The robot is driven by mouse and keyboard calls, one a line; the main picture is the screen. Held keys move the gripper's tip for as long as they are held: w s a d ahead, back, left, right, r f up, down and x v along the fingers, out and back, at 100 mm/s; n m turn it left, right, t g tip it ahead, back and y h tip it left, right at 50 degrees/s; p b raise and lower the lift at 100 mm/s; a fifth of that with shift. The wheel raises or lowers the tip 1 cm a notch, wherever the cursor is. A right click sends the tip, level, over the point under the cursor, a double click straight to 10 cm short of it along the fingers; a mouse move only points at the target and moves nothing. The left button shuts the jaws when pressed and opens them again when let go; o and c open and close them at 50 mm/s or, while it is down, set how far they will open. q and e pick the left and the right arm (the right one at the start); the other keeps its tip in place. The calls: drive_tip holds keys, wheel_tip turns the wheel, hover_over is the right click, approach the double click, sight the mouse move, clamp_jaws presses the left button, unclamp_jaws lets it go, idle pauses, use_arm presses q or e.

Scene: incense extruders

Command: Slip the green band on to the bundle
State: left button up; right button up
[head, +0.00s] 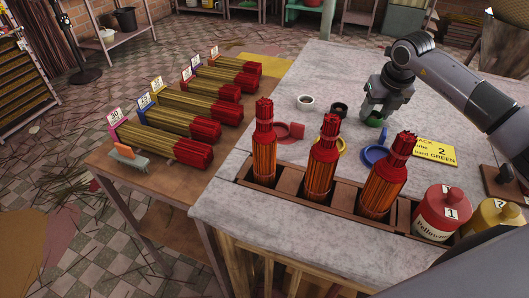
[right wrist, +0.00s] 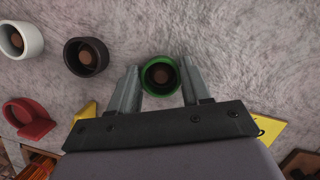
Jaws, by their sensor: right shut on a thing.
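The green band (head: 375,122) is a small ring on the grey table top; in the right wrist view the green band (right wrist: 160,75) shows end-on with a brown core inside. My right gripper (head: 374,114) comes down over it, with its fingers on either side, shut on it. Three upright bundles of orange sticks with red tops stand in a wooden rack at the table's front: a left bundle (head: 264,145), a middle bundle (head: 323,160) and a right bundle (head: 384,180). No green band shows on them. My left gripper is not in view.
White (head: 306,101), black (head: 340,108), red (head: 294,130), yellow (head: 342,147) and blue (head: 375,156) pieces lie around. Red (head: 440,212) and yellow (head: 492,218) jars stand front right. Several bundles lie on the left wooden table (head: 170,180).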

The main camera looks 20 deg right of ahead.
drive_tip(key=shift+r, duration=0.1)
drive_tip(key=shift+r+p, duration=2)
drive_tip(key=shift+r, duration=0.4)
